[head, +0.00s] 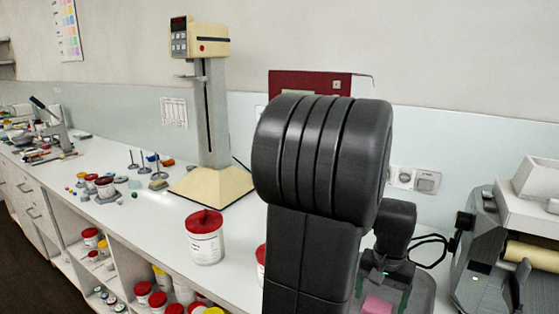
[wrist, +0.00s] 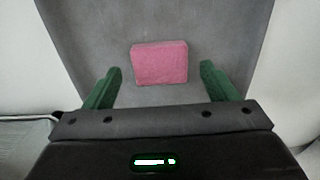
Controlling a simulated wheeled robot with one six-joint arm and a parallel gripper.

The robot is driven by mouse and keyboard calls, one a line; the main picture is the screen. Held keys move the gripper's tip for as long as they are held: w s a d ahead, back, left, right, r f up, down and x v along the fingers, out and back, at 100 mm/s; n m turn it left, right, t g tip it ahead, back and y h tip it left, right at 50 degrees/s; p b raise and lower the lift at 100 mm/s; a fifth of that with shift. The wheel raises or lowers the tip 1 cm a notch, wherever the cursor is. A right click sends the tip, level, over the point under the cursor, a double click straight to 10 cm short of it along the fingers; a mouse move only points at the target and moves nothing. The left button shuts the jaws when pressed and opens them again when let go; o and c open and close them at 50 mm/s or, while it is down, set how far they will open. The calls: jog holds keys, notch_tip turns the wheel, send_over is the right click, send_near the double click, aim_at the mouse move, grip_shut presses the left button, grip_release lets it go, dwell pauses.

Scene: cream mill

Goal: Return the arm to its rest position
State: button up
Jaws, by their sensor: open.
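My gripper (wrist: 159,85) is open in the wrist view, with its two green fingers spread wide apart. A pink block (wrist: 159,63) lies beyond the fingertips on a grey surface (wrist: 235,30), and no finger touches it. In the head view my arm stands large in the middle, and my gripper (head: 383,287) is partly seen low behind it. Part of the pink block (head: 377,305) shows below the gripper at the bottom edge. My arm hides much of the bench behind it.
A cream mixer (head: 212,110) stands on the white bench (head: 155,222). A white tub with a red lid (head: 205,238) is left of my arm. A roller machine (head: 500,255) stands at the right. Several small weights and pots crowd the bench's left part.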

jog(key=shift+r, duration=0.45)
